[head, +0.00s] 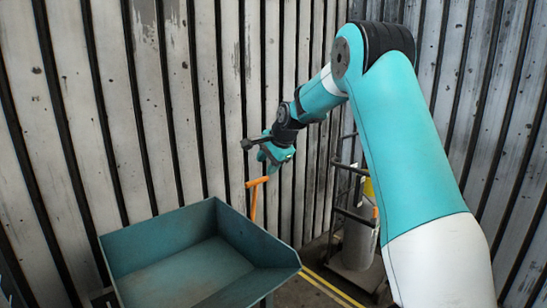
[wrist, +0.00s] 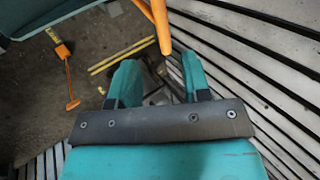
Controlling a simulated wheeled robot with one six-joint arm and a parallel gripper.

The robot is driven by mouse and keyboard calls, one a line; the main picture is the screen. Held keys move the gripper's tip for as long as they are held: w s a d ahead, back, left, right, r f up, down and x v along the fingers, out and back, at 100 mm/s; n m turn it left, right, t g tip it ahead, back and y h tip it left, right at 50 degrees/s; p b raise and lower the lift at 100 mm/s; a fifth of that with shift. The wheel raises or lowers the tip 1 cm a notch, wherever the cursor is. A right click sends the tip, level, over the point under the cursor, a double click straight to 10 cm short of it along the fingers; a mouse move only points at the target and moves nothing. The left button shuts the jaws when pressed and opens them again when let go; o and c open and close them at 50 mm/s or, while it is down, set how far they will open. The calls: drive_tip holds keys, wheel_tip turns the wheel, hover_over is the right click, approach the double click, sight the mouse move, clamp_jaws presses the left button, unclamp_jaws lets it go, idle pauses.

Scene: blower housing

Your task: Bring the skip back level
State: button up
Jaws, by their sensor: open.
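An orange handle with a crossbar (head: 255,190) stands up behind the skip's back edge. In the wrist view an orange bar (wrist: 160,28) ends just ahead of the space between my fingertips. My gripper (head: 268,160) is open and empty, above the orange handle and apart from it. Its two teal fingers show in the wrist view (wrist: 158,75).
Ribbed metal walls (head: 170,110) stand close behind and to the right. A trolley with a grey cylinder (head: 357,240) stands right of the skip. Yellow lines (head: 335,288) mark the floor.

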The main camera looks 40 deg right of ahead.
drive_tip(key=v, duration=0.5)
idle(0.4)
drive_tip(key=s+a+n+g+y, duration=0.1)
drive_tip(key=s+a+n, duration=0.5)
drive_tip(key=a, duration=0.6)
drive_tip(key=s+a+n+g+y, duration=0.2)
drive_tip(key=s+a+n, duration=0.45)
drive_tip(key=a, duration=0.55)
drive_tip(key=s+a+f+n+g, duration=0.1)
drive_tip(key=s+a+n, duration=0.4)
drive_tip(key=s, duration=0.6)
drive_tip(key=s+a+f+n+g, duration=0.2)
drive_tip(key=s+a+n, duration=0.3)
drive_tip(key=s, duration=0.6)
drive_tip(key=shift+f+n+g+y, duration=0.3)
drive_tip(key=shift+f+n+y, duration=0.15)
drive_tip(key=shift+n, duration=0.6)
